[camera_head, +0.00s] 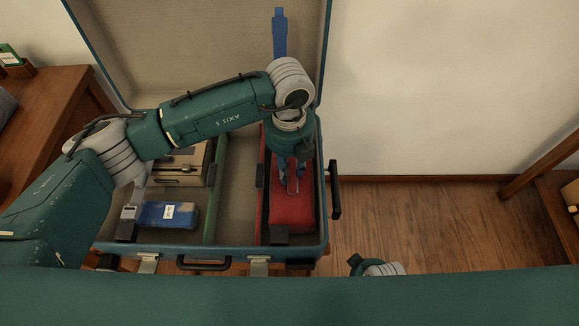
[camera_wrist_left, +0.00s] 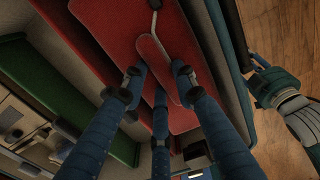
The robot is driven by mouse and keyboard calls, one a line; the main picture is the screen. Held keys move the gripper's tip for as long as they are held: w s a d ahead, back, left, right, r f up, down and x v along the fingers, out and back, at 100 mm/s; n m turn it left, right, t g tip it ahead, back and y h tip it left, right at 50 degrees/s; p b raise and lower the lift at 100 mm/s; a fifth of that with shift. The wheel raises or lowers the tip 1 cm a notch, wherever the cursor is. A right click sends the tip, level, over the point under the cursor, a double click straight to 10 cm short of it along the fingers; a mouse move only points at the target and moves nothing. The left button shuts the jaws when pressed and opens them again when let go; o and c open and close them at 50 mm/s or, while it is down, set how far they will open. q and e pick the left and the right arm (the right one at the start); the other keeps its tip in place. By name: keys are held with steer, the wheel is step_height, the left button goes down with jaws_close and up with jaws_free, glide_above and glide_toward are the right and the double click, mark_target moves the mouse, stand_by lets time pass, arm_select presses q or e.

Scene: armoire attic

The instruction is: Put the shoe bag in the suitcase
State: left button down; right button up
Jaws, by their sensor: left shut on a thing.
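The red shoe bag (camera_head: 292,212) is in the right part of the open suitcase (camera_head: 324,215), against its right wall. My left gripper (camera_head: 292,188) reaches down onto it from above and is shut on its red cloth. In the left wrist view my left gripper's blue fingers (camera_wrist_left: 160,82) close around a red flap of the bag (camera_wrist_left: 150,52), and a pale cord shows near it. The bag's underside is hidden, so I cannot tell whether it rests on the suitcase floor. My right gripper does not show; only part of my right arm is at the lower edge.
A green divider (camera_head: 216,190) stands left of an empty middle space (camera_head: 238,195). Left of it lie a blue packet (camera_head: 168,215) and a beige box (camera_head: 183,168). The raised lid (camera_head: 190,45) is behind.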

arm_select(q)
steer(key=shift+d+r, duration=0.1)
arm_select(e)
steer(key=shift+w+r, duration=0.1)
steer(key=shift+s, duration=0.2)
arm_select(q)
steer(key=c, duration=1.4)
jaws_free()
steer(key=shift+o, duration=0.2)
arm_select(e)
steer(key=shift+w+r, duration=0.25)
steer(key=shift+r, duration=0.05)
arm_select(q)
step_height(320, 180, up, 12)
steer(key=p, duration=0.1)
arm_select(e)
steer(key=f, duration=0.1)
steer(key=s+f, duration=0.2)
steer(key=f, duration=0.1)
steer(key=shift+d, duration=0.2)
